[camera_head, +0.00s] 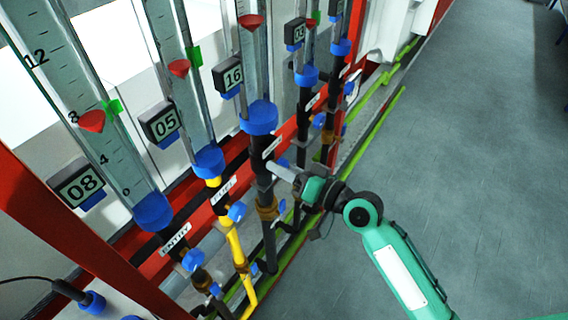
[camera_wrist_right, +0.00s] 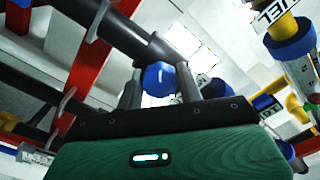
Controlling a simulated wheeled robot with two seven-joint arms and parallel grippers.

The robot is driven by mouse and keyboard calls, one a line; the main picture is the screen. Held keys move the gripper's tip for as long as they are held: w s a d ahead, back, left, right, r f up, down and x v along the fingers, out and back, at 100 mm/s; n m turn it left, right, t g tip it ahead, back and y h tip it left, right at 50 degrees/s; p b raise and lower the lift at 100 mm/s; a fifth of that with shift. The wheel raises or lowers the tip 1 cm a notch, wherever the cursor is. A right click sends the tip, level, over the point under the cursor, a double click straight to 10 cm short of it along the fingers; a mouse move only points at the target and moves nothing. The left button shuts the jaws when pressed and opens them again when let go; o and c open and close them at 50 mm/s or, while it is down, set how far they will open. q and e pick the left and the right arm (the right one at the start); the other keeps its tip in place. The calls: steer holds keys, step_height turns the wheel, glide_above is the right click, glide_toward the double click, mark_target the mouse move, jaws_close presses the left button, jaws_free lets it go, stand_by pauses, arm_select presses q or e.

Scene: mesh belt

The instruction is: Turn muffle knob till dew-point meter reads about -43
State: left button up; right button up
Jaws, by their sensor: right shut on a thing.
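My right gripper (camera_head: 296,182) is at the black pipe below the column reading 16 in the head view. In the right wrist view its two fingers (camera_wrist_right: 158,88) are shut on a blue knob (camera_wrist_right: 158,76) on a dark pipe. The knob is hidden behind my gripper in the head view. A white label (camera_head: 271,148) sits on that pipe, too small to read. I cannot pick out a dew-point meter reading; the small displays show 08 (camera_head: 79,186), 05 (camera_head: 163,122), 16 (camera_head: 231,75) and apparently 03 (camera_head: 296,32). My left gripper is not in view.
Glass flow tubes with red floats (camera_head: 92,121) and blue collars (camera_head: 153,211) stand in a row on a red frame (camera_head: 60,230). Other blue knobs (camera_head: 193,259) sit on neighbouring pipes, including a yellow pipe (camera_head: 236,243). The grey floor (camera_head: 460,150) at right is clear.

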steer(key=shift+r+m+p, duration=0.15)
steer(key=shift+m+p, duration=0.15)
steer(key=shift+m, duration=0.6)
steer(key=o, duration=1)
steer(key=b+v, duration=0.6)
steer(key=v, duration=0.7)
steer(key=shift+s+d, duration=0.2)
steer(key=shift+d, duration=0.1)
